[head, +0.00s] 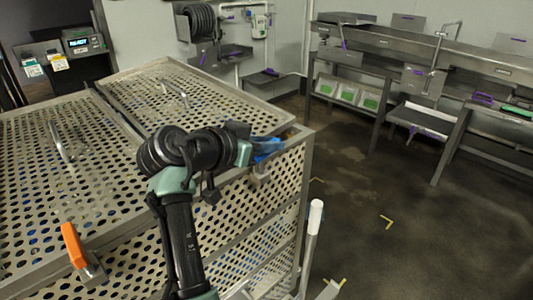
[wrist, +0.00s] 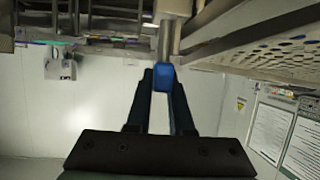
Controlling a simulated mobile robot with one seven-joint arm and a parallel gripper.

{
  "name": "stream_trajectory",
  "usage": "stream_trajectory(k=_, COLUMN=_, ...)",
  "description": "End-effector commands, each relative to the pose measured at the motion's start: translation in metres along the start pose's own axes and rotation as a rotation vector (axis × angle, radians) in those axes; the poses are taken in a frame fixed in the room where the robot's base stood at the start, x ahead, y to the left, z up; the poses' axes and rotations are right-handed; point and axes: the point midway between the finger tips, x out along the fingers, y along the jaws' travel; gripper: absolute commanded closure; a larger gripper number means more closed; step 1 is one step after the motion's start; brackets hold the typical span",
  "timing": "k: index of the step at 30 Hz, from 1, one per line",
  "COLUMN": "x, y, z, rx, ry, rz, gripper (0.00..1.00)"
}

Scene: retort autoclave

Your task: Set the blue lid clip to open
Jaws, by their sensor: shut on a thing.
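The blue lid clip (head: 267,147) sits at the right edge of the large perforated metal basket's lid (head: 210,95). It also shows in the wrist view (wrist: 164,77), between my fingertips, below a metal post. My gripper (wrist: 163,85) is shut on the blue clip. In the head view my gripper (head: 256,150) reaches the clip from the left, and my wrist hides part of the lid behind it. An orange clip (head: 74,245) stands on the near left edge of the basket.
Two metal handles (head: 57,142) (head: 174,94) stick up from the lids. A white-tipped upright bar (head: 315,218) stands at the basket's near right corner. Steel benches (head: 430,60) line the right wall. The dark floor (head: 400,200) between is clear.

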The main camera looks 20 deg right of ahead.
Motion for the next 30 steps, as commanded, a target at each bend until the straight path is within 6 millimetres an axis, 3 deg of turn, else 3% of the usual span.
stream_trajectory(k=10, x=0.0007, y=0.0023, z=0.0024, rx=0.041, ry=-0.004, rz=0.104, gripper=1.0)
stream_trajectory(k=24, x=0.0007, y=0.0034, z=0.0016, rx=0.047, ry=-0.005, rz=0.117, gripper=1.0)
stream_trajectory(k=25, x=0.0007, y=0.0034, z=0.0017, rx=0.046, ry=-0.005, rz=0.117, gripper=0.78)
stream_trajectory(k=30, x=0.0007, y=0.0034, z=0.0013, rx=0.046, ry=-0.004, rz=0.117, gripper=0.5)
